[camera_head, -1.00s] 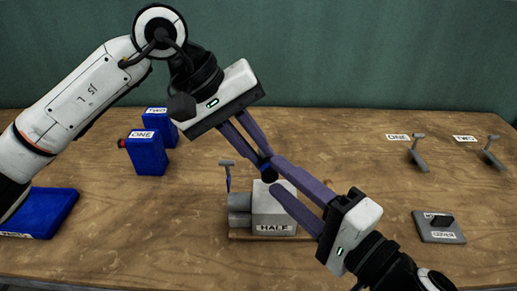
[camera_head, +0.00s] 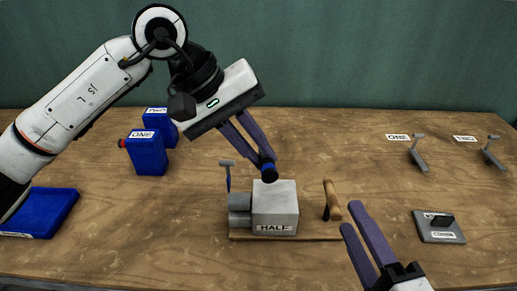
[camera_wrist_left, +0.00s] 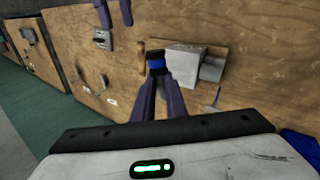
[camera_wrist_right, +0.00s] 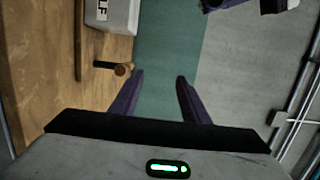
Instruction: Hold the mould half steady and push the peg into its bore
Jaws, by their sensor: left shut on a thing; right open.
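The mould half (camera_head: 275,208), a grey block marked HALF with grey cylinders at its left side, sits on a wooden base board on the table. My left gripper (camera_head: 262,160) is shut on a dark peg with a blue band (camera_head: 268,173), above the block's top in the head view. In the left wrist view the peg (camera_wrist_left: 156,64) appears beside the block (camera_wrist_left: 184,64); whether they touch, I cannot tell. The bore is not visible. My right gripper (camera_head: 357,218) is open and empty, right of the block; its fingers also show in the right wrist view (camera_wrist_right: 160,78).
A wooden handle (camera_head: 332,200) stands at the board's right end, close to my right fingers. A lever (camera_head: 227,172) rises left of the block. Blue containers (camera_head: 146,155) and a blue tray (camera_head: 45,212) are at left. A grey cover plate (camera_head: 438,228) and two levers lie at right.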

